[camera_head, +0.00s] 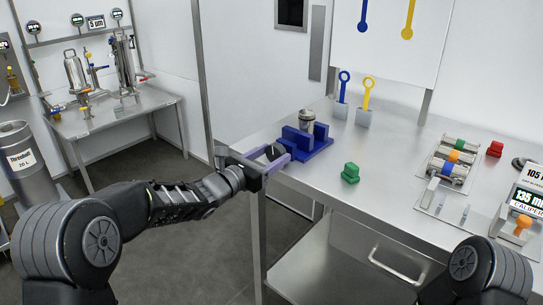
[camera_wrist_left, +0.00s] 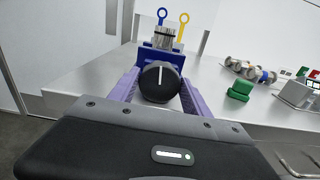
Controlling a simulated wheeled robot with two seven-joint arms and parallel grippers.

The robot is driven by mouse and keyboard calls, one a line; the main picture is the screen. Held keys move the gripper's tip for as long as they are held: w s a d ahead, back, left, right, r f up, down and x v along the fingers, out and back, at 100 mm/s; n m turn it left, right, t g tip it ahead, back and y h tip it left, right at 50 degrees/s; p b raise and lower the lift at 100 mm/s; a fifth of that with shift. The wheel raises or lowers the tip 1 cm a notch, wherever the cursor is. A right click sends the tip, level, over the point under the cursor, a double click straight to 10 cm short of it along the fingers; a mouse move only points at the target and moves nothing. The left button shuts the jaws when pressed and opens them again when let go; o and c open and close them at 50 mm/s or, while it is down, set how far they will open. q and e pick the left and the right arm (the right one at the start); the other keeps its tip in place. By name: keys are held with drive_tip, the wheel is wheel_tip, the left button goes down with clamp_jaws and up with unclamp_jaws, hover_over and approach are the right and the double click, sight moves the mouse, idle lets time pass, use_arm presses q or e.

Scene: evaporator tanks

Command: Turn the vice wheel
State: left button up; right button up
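The blue vice (camera_head: 320,148) stands at the left end of the steel table, with a metal cylinder (camera_head: 307,121) upright in its jaws. Its round black wheel (camera_head: 275,151) faces my left arm. My left gripper (camera_head: 276,155) has its purple fingers spread, one on each side of the wheel. In the left wrist view the wheel (camera_wrist_left: 159,85) sits between the two fingers, with a white line on it standing near upright. I cannot tell whether the fingers touch the wheel. My right gripper is out of view; only part of the right arm shows at bottom right.
A green block (camera_head: 350,173) lies right of the vice. Blue and yellow tools (camera_head: 367,93) stand in holders behind it. Rollers (camera_head: 452,160), a red block (camera_head: 494,149) and a caliper display (camera_head: 525,200) are farther right. The table's front left edge lies below my left gripper.

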use_arm(q)
drive_tip(key=c, duration=0.9)
drive_tip(key=shift+f+b, duration=0.15)
drive_tip(key=shift+b, duration=0.2)
drive_tip(key=n+b, duration=0.4)
drive_tip(key=shift+a+f+b, duration=0.1)
drive_tip(key=shift+b, duration=0.25)
drive_tip(key=shift+r+n, duration=0.2)
drive_tip(key=shift+n, duration=0.7)
drive_tip(key=o, duration=1.4)
drive_tip(key=b+v, duration=0.1)
drive_tip(key=v, duration=0.6)
drive_tip(key=shift+s+a, duration=0.25)
drive_tip(key=shift+s, duration=0.05)
